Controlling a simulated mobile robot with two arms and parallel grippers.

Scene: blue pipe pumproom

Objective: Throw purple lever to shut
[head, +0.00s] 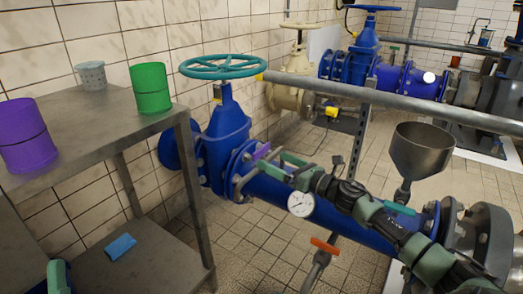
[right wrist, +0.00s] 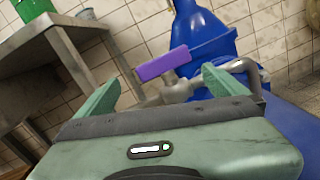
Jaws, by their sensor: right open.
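The purple lever (head: 261,151) sits on a small grey valve at the left end of the blue pipe, below the blue gate valve. In the right wrist view the purple lever (right wrist: 162,64) lies beyond and between my fingertips, slightly tilted, with its grey valve body below it. My right gripper (head: 270,165) is open, its green fingers pointing at the lever from the right. The right wrist view shows the fingers of the right gripper (right wrist: 160,88) spread wide with nothing held. A green part of my left arm (head: 57,276) shows at the bottom left; its fingertips cannot be made out.
A metal table (head: 95,130) at left holds a purple can (head: 26,135), a green can (head: 150,88) and a grey cup (head: 91,75). A pressure gauge (head: 301,204), an orange lever (head: 325,245), a teal lever (head: 398,207) and a funnel (head: 418,150) surround my right arm.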

